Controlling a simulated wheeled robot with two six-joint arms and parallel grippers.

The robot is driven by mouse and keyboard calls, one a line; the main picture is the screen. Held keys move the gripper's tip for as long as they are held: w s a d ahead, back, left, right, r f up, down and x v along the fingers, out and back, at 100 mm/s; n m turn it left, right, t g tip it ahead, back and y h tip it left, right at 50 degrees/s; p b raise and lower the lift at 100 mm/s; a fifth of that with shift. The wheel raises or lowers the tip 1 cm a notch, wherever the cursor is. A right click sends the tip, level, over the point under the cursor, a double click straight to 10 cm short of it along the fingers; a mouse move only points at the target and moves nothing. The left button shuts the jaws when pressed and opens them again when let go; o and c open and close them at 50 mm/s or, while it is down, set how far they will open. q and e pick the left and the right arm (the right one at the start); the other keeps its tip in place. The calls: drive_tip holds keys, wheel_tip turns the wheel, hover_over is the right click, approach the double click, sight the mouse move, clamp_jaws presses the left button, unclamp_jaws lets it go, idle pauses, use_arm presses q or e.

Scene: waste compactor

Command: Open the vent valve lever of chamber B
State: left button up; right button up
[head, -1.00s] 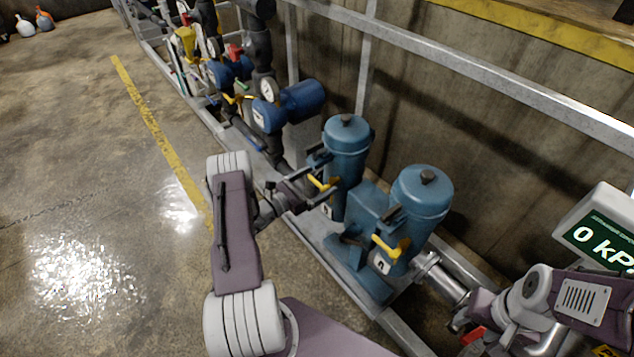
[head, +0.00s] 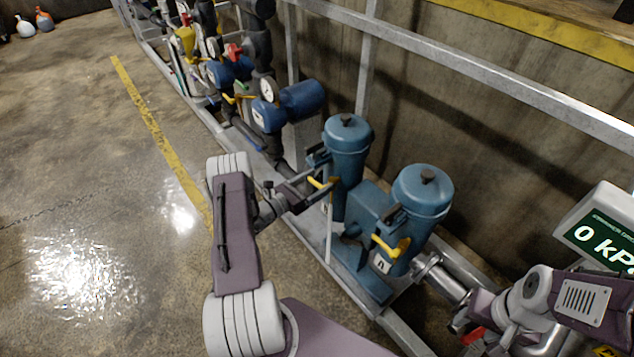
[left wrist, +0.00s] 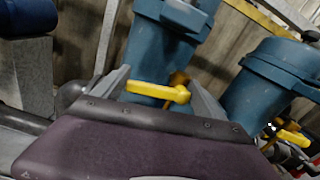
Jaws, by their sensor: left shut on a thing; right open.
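Two blue chambers stand side by side, a left one (head: 347,150) and a right one (head: 420,198). Their labels are too small to read surely. The left chamber has a yellow lever (head: 317,183), which also shows in the left wrist view (left wrist: 158,92). My left gripper (head: 322,188) is shut on this lever, with a finger on either side of it. The right chamber's yellow lever (head: 392,247) is free, and shows at the right in the left wrist view (left wrist: 292,137). My right gripper (head: 465,324) is low at the right, open, its fingers hard to make out.
A thin pale vertical streak (head: 328,236) shows below the left chamber's lever. A display (head: 605,238) reading 0 kP, cut off, stands at the right. Blue pumps (head: 298,102) and pipes lie behind left. Grey rails run along the wall.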

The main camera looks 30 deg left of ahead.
use_arm(q)
drive_tip(key=n, duration=0.1)
drive_tip(key=f+n, duration=0.1)
drive_tip(key=n, duration=0.2)
drive_tip(key=shift+d+f+n+b, duration=0.1)
drive_tip(key=shift+f+n+b, duration=0.15)
drive_tip(key=shift+n+b, duration=0.05)
drive_tip(key=n, duration=0.2)
drive_tip(key=f+n, duration=0.1)
drive_tip(key=shift+s+d+n, duration=0.15)
drive_tip(key=shift+d+n, duration=0.1)
drive_tip(key=shift+n, duration=0.15)
drive_tip(key=shift+s+d+f+n, duration=0.2)
drive_tip(key=shift+d+n, duration=0.1)
drive_tip(key=shift+n, duration=0.95)
drive_tip(key=shift+s+d+f+n, duration=0.15)
drive_tip(key=shift+d+n, duration=0.1)
drive_tip(key=shift+n, duration=1.05)
drive_tip(key=shift+s+d+f+n, duration=0.1)
drive_tip(key=shift+d+f+n, duration=0.15)
drive_tip(key=shift+n, duration=1)
drive_tip(key=shift+d, duration=0.1)
drive_tip(key=o, duration=2)
drive_tip(key=v, duration=0.9)
drive_tip(key=shift+p, duration=0.4)
